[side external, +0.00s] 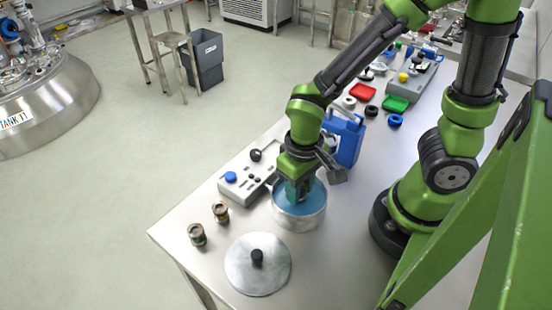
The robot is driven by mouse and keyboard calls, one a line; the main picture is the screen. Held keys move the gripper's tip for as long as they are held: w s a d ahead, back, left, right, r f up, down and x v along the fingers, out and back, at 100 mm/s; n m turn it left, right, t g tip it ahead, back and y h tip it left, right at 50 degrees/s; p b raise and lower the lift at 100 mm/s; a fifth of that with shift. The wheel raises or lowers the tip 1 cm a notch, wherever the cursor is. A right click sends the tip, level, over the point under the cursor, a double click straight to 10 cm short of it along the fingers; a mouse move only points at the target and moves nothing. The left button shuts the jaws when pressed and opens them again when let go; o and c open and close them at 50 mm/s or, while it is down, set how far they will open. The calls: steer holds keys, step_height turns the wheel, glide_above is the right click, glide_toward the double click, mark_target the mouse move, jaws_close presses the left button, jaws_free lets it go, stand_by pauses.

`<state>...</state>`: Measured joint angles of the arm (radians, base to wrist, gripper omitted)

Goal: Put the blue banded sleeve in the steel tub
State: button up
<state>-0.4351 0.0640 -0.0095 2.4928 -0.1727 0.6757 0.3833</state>
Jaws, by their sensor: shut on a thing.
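The steel tub (299,219) stands on the table, open at the top, with blue showing inside it. My gripper (298,197) points down into the tub's mouth, its fingers at or below the rim. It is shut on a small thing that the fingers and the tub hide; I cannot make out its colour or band. Two small brownish metal sleeves with bands, a nearer one (197,235) and a farther one (220,212), stand upright left of the tub. No blue banded sleeve can be made out in the open.
A round steel lid (258,277) with a black knob lies in front of the tub. A grey control box (247,178) with a blue button lies behind left. A blue jug-like container (346,140) stands close behind the tub. Red and green trays lie farther back.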

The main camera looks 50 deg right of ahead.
steer(key=shift+f, duration=1.9)
steer(key=shift+f, duration=0.1)
steer(key=o, duration=1.1)
step_height(320, 180, up, 12)
steer(key=shift+r, duration=0.1)
steer(key=d+r+t, duration=0.2)
steer(key=r, duration=0.1)
steer(key=w+d+r+m+t+y, duration=0.1)
steer(key=d+r+t, duration=0.1)
steer(key=r, duration=0.2)
steer(key=d+r+m+t+y, duration=0.1)
steer(key=d+r+t, duration=0.1)
steer(key=r+t, duration=0.1)
steer(key=shift+w+d+r, duration=0.25)
steer(key=shift+d+r, duration=0.15)
steer(key=shift+r, duration=0.25)
